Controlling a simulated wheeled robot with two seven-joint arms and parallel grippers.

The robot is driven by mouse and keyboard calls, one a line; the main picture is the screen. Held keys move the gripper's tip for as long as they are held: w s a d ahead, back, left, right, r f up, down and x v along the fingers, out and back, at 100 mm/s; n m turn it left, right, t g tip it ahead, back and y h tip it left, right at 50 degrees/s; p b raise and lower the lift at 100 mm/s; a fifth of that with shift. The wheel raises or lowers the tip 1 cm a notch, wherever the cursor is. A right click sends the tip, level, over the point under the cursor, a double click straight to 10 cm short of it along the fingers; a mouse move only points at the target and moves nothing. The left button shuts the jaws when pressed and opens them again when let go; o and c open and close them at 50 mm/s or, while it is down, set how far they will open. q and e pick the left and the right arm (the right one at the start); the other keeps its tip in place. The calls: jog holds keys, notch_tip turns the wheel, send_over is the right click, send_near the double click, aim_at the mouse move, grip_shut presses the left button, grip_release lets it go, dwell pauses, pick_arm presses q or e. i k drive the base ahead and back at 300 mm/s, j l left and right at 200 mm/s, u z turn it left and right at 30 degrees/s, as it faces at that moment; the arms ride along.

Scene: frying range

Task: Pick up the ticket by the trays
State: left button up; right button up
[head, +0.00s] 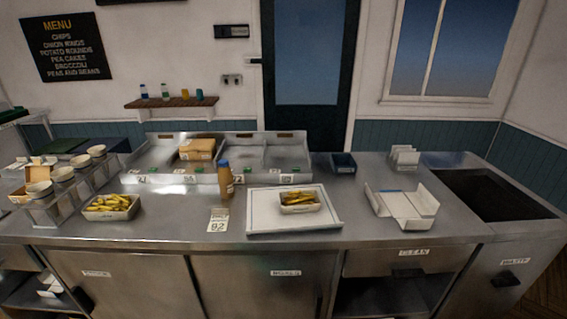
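A white ticket (218,222) marked with a number, seemingly 92, lies on the steel counter. It is just left of a flat white tray (262,219) and in front of a brown bottle with a blue cap (225,180). A small tray of chips (299,201) sits on the right part of the white tray. Another tray of chips (111,207) stands on the counter to the left. Neither of my grippers is in view.
A steel rack with several numbered bays (221,179) stands behind, one bay holding a brown box (197,149). Bowls (62,174) line a stand at left. An open white carton (403,204) lies right, near a dark recessed basin (497,195). The counter around the ticket's front and left is clear.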

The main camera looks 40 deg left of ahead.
aim_at(219, 219)
jog(key=u, duration=1.65)
